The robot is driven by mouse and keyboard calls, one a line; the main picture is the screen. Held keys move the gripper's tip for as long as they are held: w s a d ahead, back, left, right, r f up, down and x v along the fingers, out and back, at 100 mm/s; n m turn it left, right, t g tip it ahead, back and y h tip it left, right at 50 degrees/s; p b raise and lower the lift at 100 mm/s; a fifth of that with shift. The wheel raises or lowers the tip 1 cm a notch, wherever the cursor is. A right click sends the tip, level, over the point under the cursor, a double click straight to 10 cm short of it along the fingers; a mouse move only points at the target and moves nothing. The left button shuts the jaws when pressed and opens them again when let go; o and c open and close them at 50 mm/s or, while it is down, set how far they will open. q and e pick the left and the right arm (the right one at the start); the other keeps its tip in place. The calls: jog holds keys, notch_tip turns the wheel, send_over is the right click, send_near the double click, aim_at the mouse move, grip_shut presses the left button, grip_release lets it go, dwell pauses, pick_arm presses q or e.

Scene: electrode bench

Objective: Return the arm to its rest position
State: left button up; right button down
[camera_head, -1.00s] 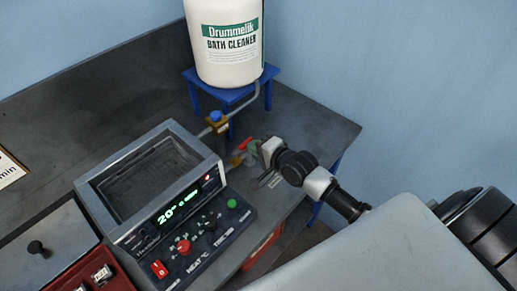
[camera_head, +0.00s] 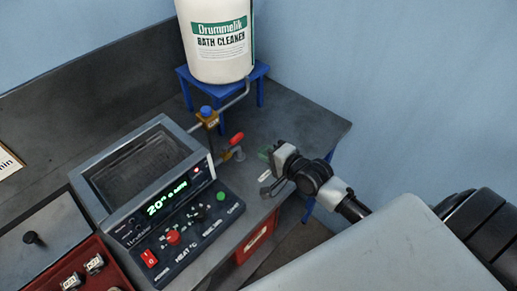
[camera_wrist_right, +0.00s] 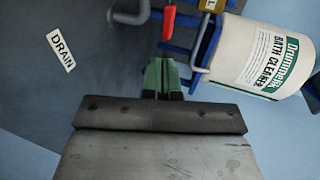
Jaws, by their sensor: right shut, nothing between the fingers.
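My right gripper (camera_head: 265,155) is shut and empty over the bench's right part, to the right of the red-handled drain valve (camera_head: 236,139). Its green fingertips are together in the right wrist view (camera_wrist_right: 162,76), with the red handle (camera_wrist_right: 168,22) beyond them and apart from them. My right arm comes in from the lower right. My left gripper is not in view.
A heated bath (camera_head: 199,160) with a lit display and knobs stands on the bench (camera_head: 305,118). A white Bath Cleaner container (camera_head: 219,60) sits on a blue stand (camera_head: 260,72). A DRAIN label (camera_wrist_right: 61,48) lies near the valve. A red tray (camera_head: 115,275) is lower left.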

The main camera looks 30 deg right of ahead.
jog(key=s+a+f+n+g+h+b, duration=0.1)
jog(key=s+a+f+n+g+h, duration=0.3)
jog(key=s+n, duration=0.6)
jog(key=s+a+n+g, duration=0.1)
jog(key=s+n+g, duration=0.6)
jog(key=s, duration=0.7)
notch_tip(320, 180, down, 26)
jog(key=b, duration=0.3)
pick_arm(q)
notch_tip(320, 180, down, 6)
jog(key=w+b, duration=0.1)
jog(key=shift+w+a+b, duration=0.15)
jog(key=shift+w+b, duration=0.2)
jog(key=shift+b, duration=0.05)
pick_arm(e)
jog(key=s+d+f+g, duration=0.2)
jog(key=s+f, duration=1.4)
jog(key=f, duration=0.4)
jog(key=shift+s+d, duration=0.3)
jog(key=shift+d, duration=0.1)
